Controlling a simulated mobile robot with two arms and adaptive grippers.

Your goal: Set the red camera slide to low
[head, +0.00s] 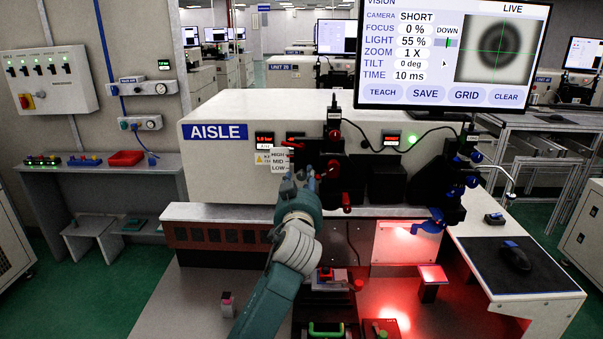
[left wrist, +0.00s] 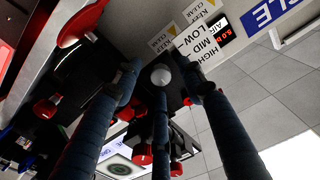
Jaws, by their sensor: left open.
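The label plate with HIGH, MID and LOW (head: 279,161) stands on the front of the white machine, left of the dark camera stage. Red parts of the camera slide (head: 334,167) show on that stage, and a small red piece (head: 295,145) is level with HIGH. My left gripper (head: 308,180) is in front of the stage, just right of the label's LOW line. In the left wrist view its dark fingers (left wrist: 160,85) are spread around a pale round knob end; contact cannot be told. The fingers and arm hide part of the slide. My right gripper is out of view.
A screen (head: 455,50) reads CAMERA SHORT and shows a blurred dark ring. A blue-knobbed stage (head: 459,170) stands to the right. Below are a red-lit work area (head: 432,272) and a green-handled part (head: 326,329). A mouse (head: 515,256) lies on the right shelf.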

